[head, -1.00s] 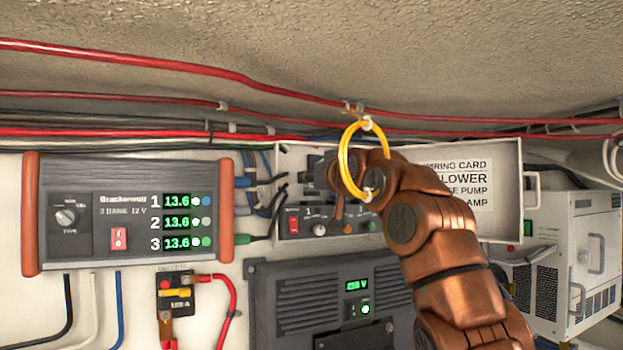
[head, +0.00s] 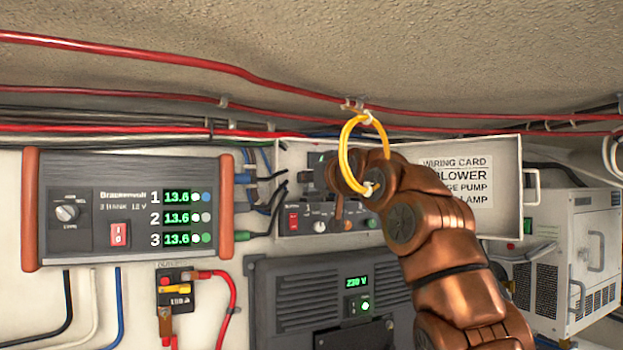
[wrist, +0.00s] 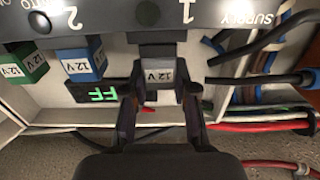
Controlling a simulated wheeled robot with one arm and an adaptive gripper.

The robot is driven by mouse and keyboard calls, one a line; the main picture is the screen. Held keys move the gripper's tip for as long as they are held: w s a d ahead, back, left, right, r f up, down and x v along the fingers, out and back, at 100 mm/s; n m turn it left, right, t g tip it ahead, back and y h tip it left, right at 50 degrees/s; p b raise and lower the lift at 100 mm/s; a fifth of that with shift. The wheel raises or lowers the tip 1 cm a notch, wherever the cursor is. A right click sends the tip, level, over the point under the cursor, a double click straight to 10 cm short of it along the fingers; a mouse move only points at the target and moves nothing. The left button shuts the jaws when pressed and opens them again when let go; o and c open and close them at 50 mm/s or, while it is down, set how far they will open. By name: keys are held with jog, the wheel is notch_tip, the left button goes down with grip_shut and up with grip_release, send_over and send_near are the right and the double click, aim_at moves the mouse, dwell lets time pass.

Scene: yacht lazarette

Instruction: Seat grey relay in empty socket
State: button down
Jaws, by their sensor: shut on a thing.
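The grey relay (wrist: 158,73), marked 12 V, shows in the wrist view between the two fingertips of my gripper (wrist: 160,92). My gripper is shut on it, one finger on each side. The relay is close below a dark panel (wrist: 220,22) marked 1 and 2. A dark part shows right behind the relay; I cannot tell whether the relay touches or enters a socket there. A blue relay (wrist: 84,62) and a green relay (wrist: 24,64) stand in the row to the left. In the head view my arm hides the relay and most of my gripper.
The open box (head: 288,160) has its lid (head: 508,190) swung out right, with a wiring card (head: 468,180). Cables (wrist: 260,80) run close right of the gripper. A green-lit display (wrist: 103,94) is left of it.

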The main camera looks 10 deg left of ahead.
jog(key=shift+f+b, duration=0.6)
jog(key=shift+f, duration=0.05)
jog(key=c, duration=0.8)
grip_release()
jog(key=shift+s+d+r, duration=0.1)
jog(key=shift+r, duration=0.05)
jog(key=shift+s+d+r, duration=0.15)
jog(key=shift+s+r, duration=0.1)
jog(key=shift+s+d+r, duration=0.15)
jog(key=shift+s+d, duration=0.05)
jog(key=shift+s, duration=0.25)
jog(key=shift+d, duration=0.1)
jog(key=shift+s+d, duration=0.1)
jog(key=shift+s, duration=0.15)
